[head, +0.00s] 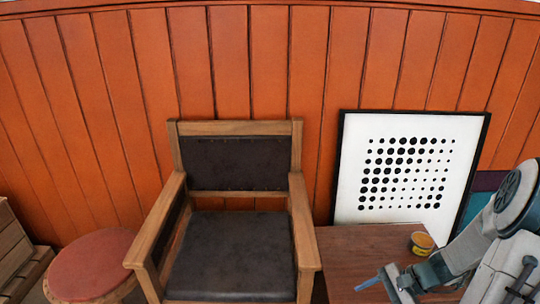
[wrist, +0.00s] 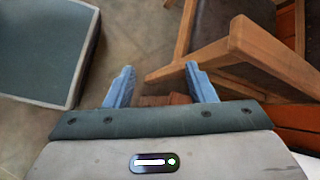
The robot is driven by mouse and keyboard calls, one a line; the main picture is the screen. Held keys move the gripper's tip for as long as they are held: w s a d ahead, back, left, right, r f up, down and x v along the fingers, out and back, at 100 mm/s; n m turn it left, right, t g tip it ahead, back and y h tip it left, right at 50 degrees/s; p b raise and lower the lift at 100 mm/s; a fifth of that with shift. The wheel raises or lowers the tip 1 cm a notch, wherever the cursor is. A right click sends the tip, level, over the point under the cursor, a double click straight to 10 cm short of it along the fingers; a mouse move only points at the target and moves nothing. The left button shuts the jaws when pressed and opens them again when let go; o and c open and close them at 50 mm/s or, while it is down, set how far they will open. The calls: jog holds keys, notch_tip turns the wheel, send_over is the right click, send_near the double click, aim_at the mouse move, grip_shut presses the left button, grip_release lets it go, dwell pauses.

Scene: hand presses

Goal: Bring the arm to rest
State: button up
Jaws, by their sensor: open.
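My gripper (head: 382,283) is at the lower right of the head view, over the front part of a brown wooden table (head: 350,252). In the wrist view my gripper (wrist: 158,80) shows two blue fingers standing apart with nothing between them. My grey arm comes in from the right edge of the head view. The wrist camera looks down past the fingers toward the floor and a wooden chair part.
A wooden armchair (head: 229,258) with dark cushions stands left of the table. A round red stool (head: 93,265) is at the lower left. A small yellow tub (head: 422,243) sits on the table. A framed dot picture (head: 350,170) leans on the orange wall (head: 270,60).

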jog(key=s+a+r+n+h+p, duration=0.3)
jog(key=r+n+p, duration=0.1)
jog(key=r, duration=0.6)
jog(key=s+a+r+n+h+p, duration=0.2)
jog(key=s+a+r+n+p, duration=0.2)
jog(key=r, duration=0.6)
jog(key=s+a+r+n+t+h+p, duration=0.1)
jog(key=s+a+r+n+h+p, duration=0.2)
jog(key=r, duration=0.8)
jog(key=shift+s+a+n+h+p, duration=0.2)
jog(key=shift+a+n+h+p, duration=0.15)
jog(key=shift+n+p, duration=0.4)
